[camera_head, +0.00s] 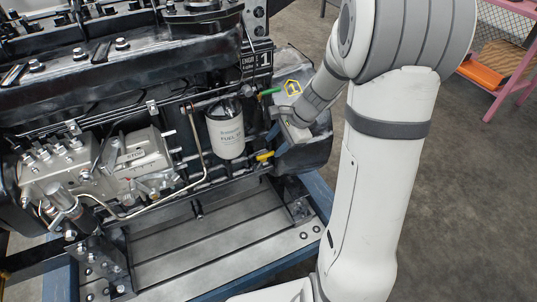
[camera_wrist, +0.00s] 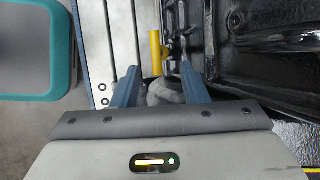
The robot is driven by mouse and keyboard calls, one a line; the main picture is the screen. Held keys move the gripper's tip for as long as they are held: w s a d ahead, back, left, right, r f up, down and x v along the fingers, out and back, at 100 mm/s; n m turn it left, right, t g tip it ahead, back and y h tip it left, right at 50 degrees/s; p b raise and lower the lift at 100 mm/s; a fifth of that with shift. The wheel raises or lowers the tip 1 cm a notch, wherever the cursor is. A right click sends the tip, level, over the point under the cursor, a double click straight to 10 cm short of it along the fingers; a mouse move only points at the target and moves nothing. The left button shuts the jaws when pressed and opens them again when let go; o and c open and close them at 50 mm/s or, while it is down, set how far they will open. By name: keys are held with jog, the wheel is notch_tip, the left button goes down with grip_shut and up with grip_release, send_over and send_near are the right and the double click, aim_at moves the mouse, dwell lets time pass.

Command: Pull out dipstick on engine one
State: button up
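Contact with the fingers cannot be told. The dipstick's shaft is hidden.
A green handle (camera_head: 270,92) sticks out higher, near my wrist. Metal pipes (camera_head: 193,130) run close to the filter. The engine stands over a grey slotted plate (camera_head: 190,245) on a blue frame (camera_head: 317,190). A pink rack (camera_head: 512,60) with an orange tray (camera_head: 482,73) stands far right.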

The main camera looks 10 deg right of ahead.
aim_at(266, 154)
jog(key=b+x, duration=0.1)
jog(key=x, duration=0.5)
jog(key=shift+a+f, duration=0.1)
jog(key=shift+f, duration=0.1)
grip_shut()
jog(key=shift+r, duration=0.1)
